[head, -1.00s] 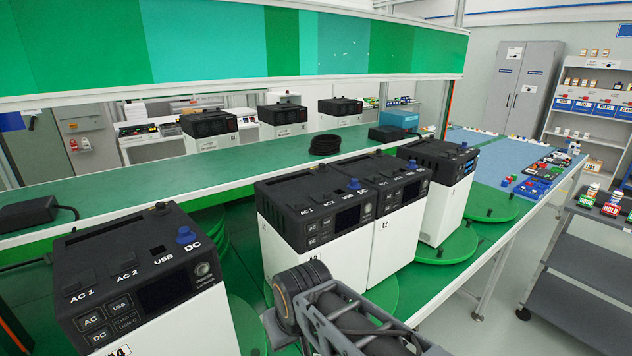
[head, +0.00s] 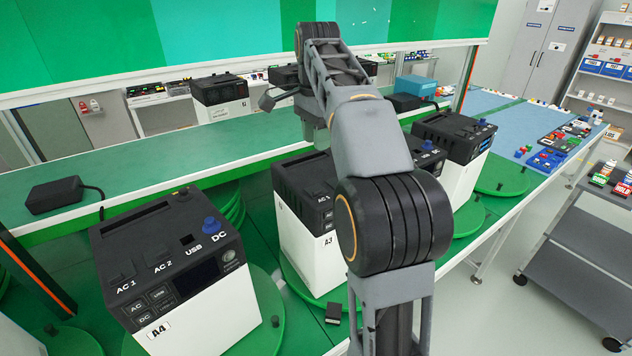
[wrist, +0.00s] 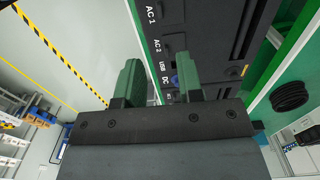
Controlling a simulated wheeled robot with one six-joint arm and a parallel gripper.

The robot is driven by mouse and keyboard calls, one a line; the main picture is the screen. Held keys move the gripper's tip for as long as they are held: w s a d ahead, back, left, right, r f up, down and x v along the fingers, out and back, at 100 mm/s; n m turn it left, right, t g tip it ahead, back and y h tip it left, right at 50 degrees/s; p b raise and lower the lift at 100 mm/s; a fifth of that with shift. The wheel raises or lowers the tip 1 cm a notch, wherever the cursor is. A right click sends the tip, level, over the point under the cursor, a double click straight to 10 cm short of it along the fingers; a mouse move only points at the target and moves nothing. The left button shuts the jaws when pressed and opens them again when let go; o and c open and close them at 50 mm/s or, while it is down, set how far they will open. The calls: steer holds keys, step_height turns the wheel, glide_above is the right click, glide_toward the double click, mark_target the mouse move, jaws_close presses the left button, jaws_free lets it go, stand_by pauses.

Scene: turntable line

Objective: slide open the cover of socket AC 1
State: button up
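My gripper (head: 318,135) hangs over the black-topped power unit A3 (head: 300,215), well above its top. The green fingers (wrist: 158,75) are apart in the wrist view, with nothing between them. Beyond them the wrist view shows a unit's black top (wrist: 205,40) labelled AC 1, AC 2, USB and DC. Its AC 1 label (wrist: 152,14) is at the upper edge, and a blue cap (wrist: 175,80) sits near DC. In the head view my arm hides much of A3's top. I cannot tell the state of its AC 1 cover.
Unit A4 (head: 170,265) stands at the front left with a blue cap on DC. Another unit (head: 455,145) stands right of my arm. A green shelf (head: 150,150) runs behind, holding a black adapter (head: 55,195). A green panel (head: 220,45) hangs above the shelf.

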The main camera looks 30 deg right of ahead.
mark_target(317, 190)
step_height(317, 190, down, 13)
steer(key=shift+f+b, duration=0.15)
steer(key=shift+b, duration=0.4)
steer(key=shift+c, duration=0.5)
jaws_close()
